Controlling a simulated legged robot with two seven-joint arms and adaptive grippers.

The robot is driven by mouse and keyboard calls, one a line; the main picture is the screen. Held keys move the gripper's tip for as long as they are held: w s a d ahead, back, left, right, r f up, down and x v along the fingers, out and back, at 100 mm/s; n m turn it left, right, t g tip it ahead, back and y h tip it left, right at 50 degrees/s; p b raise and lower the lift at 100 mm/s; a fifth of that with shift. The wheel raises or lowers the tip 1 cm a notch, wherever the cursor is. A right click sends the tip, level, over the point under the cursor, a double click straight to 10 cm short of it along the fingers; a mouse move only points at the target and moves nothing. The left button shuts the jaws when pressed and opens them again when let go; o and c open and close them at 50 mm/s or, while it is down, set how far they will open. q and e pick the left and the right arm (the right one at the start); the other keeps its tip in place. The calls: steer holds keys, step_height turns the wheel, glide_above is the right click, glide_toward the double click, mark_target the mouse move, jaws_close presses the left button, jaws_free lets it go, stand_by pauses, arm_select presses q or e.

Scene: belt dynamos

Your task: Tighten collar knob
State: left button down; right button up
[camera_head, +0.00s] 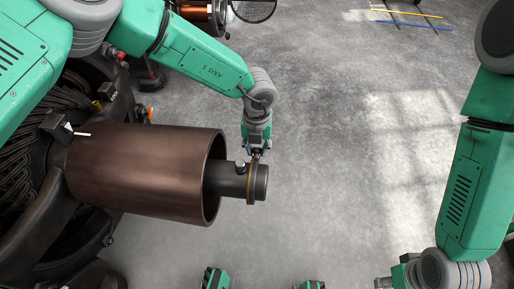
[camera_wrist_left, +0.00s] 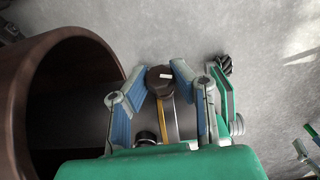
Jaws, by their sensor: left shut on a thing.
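A dark shaft (camera_head: 226,179) sticks out of a large brown drum (camera_head: 140,170) in the head view. Near the shaft's free end is a collar (camera_head: 251,184) with a brass-coloured edge. My left gripper (camera_head: 256,152) reaches down to the collar's upper side. In the left wrist view, the collar knob (camera_wrist_left: 160,79), dark with a white mark on top, sits between the blue-padded fingers of my left gripper (camera_wrist_left: 158,88), which is shut on it. The head view hardly shows the knob. My right gripper (camera_head: 384,283) is only partly visible at the bottom edge; its fingers cannot be made out.
A dark machine frame with coiled cables (camera_head: 30,150) stands left of the drum. A copper-wound machine part (camera_head: 200,12) is at the top. Blue and yellow rods (camera_head: 412,18) lie at the top right. The grey floor right of the shaft is clear.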

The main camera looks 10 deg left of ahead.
arm_select(q)
steer(key=shift+w, duration=0.1)
steer(key=c, duration=1.3)
jaws_free()
steer(key=shift+c, duration=0.2)
step_height(320, 180, up, 12)
